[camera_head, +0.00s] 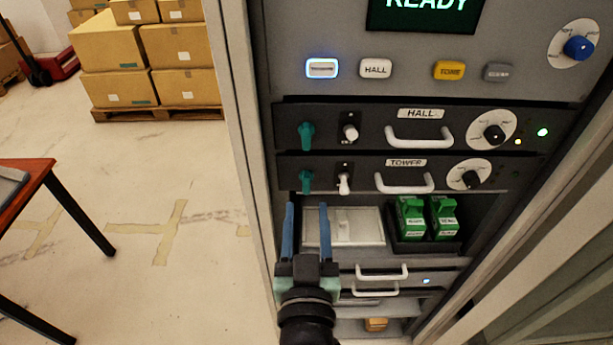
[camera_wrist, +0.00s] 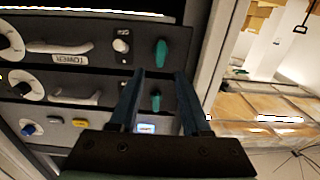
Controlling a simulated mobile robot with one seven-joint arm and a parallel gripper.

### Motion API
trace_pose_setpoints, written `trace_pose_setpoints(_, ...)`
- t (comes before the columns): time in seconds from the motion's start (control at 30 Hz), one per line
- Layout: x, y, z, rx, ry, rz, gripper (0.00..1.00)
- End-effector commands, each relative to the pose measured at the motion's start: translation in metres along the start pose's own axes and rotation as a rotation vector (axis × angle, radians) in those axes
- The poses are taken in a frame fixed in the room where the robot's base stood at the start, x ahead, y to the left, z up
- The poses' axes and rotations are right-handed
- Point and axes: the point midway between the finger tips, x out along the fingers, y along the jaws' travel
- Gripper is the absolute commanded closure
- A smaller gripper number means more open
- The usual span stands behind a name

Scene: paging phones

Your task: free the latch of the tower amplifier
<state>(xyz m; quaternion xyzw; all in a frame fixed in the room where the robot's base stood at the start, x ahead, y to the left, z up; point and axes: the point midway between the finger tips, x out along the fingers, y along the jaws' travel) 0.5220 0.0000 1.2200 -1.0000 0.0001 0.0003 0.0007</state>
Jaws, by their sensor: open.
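The tower amplifier (camera_head: 335,172) is a dark panel labelled TOWER in the rack, just under the hall amplifier. Its teal latch (camera_head: 305,181) is at the panel's left end, with its lever roughly upright. In the wrist view this latch (camera_wrist: 161,53) appears beyond the fingertips, between their lines. My gripper (camera_head: 306,207) is open and empty, its two blue fingers reaching up toward the latch from below in the head view. The fingers also show in the wrist view (camera_wrist: 160,73). No contact with the latch is visible, but the exact gap is hard to tell.
The hall amplifier (camera_head: 374,132) has a similar teal latch (camera_head: 306,134). A white toggle switch (camera_head: 344,184) and white handle (camera_head: 404,184) sit right of the tower latch. The rack's pale left frame (camera_head: 246,150) is close by. Green modules (camera_head: 426,217) stand on the shelf below.

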Motion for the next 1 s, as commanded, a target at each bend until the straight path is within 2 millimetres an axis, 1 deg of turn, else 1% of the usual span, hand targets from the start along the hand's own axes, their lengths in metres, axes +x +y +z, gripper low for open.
trace_pose_setpoints(0.03, 0.011, 0.000, -0.004, 0.000, 0.002, 0.000, 0.53)
trace_pose_setpoints(0.1, 0.024, 0.000, -0.004, -0.001, 0.002, 0.001, 0.53)
trace_pose_setpoints(0.2, 0.040, 0.000, -0.004, -0.002, 0.001, 0.001, 0.53)
trace_pose_setpoints(0.33, 0.055, 0.000, -0.003, -0.001, 0.002, 0.000, 0.53)
trace_pose_setpoints(0.5, 0.065, 0.000, -0.001, 0.000, 0.001, 0.000, 0.53)
trace_pose_setpoints(0.8, 0.067, 0.000, 0.000, -0.001, 0.001, 0.000, 0.53)
trace_pose_setpoints(0.83, 0.067, 0.000, 0.000, -0.001, 0.001, 0.000, 0.54)
trace_pose_setpoints(0.97, 0.067, 0.000, 0.000, -0.001, 0.001, 0.000, 0.78)
trace_pose_setpoints(1.0, 0.067, 0.000, 0.000, -0.001, 0.001, 0.000, 0.85)
